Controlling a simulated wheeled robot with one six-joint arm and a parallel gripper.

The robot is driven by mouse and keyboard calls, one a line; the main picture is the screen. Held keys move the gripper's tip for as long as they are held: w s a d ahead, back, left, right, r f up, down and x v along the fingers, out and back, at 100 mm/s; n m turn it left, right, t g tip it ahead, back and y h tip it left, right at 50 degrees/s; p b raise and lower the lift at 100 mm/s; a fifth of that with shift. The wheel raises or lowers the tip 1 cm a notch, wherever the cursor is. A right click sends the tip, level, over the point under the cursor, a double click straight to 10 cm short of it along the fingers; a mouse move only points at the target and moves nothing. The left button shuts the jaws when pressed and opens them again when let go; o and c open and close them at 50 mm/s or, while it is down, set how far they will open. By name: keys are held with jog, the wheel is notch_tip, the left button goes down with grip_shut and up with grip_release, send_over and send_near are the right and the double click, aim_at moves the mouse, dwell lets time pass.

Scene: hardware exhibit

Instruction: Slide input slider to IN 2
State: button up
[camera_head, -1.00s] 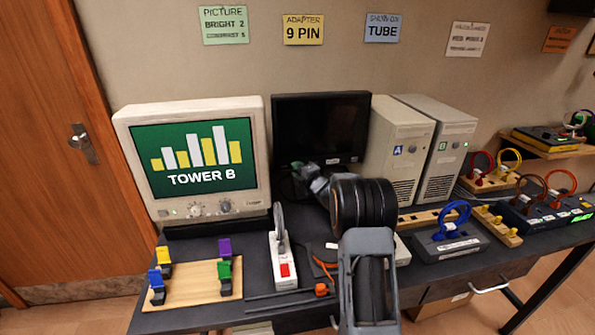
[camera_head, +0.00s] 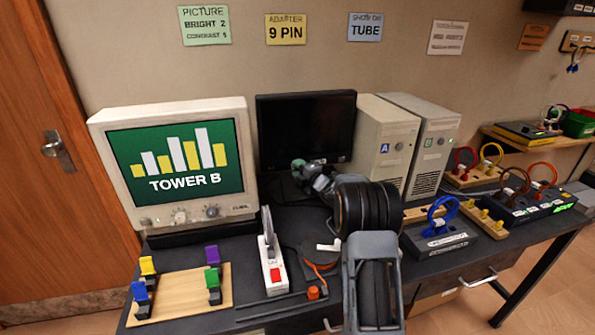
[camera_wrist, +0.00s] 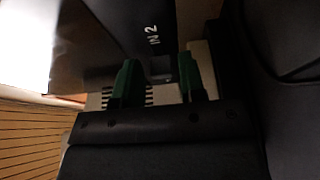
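The dark flat monitor (camera_head: 305,125) stands at the back of the desk between the beige screen and the towers. In the wrist view a dark panel bears the label IN 2 (camera_wrist: 152,35). A small grey block (camera_wrist: 160,68), which looks like the slider knob, sits just below the label. My gripper (camera_wrist: 157,82) has its two green fingers apart, one on each side of the block; I cannot tell if either touches it. In the head view my gripper (camera_head: 300,172) is at the monitor's lower edge. The slider's track is too dark to make out.
The beige screen (camera_head: 172,165) shows TOWER B. Towers A (camera_head: 384,150) and B (camera_head: 428,150) stand right of the monitor. A white switch box (camera_head: 272,268) with a red button and a wooden board (camera_head: 185,293) with coloured clips are in front. A blue-ringed block (camera_head: 440,240) is at right.

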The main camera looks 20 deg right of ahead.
jog(key=shift+o, duration=0.9)
jog(key=shift+a, duration=0.25)
jog(key=b+v, duration=0.1)
jog(key=v, duration=1.2)
jog(key=shift+s+d, duration=0.2)
jog(key=shift+s, duration=0.15)
jog(key=s+a+r+m+g+h+p, duration=0.55)
jog(key=r+m+h, duration=0.2)
jog(key=m, duration=0.45)
jog(key=s+a+m+g+y+p, duration=0.1)
jog(key=s+a+m+g, duration=0.3)
jog(key=s, duration=0.6)
jog(key=s+a+m+g+y+p, duration=0.2)
jog(key=s+a+m+g+p, duration=0.1)
jog(key=s+a, duration=0.5)
jog(key=s+m+g, duration=0.1)
jog(key=s, duration=0.2)
jog(key=shift+s+m, duration=0.25)
jog(key=shift+m, duration=0.15)
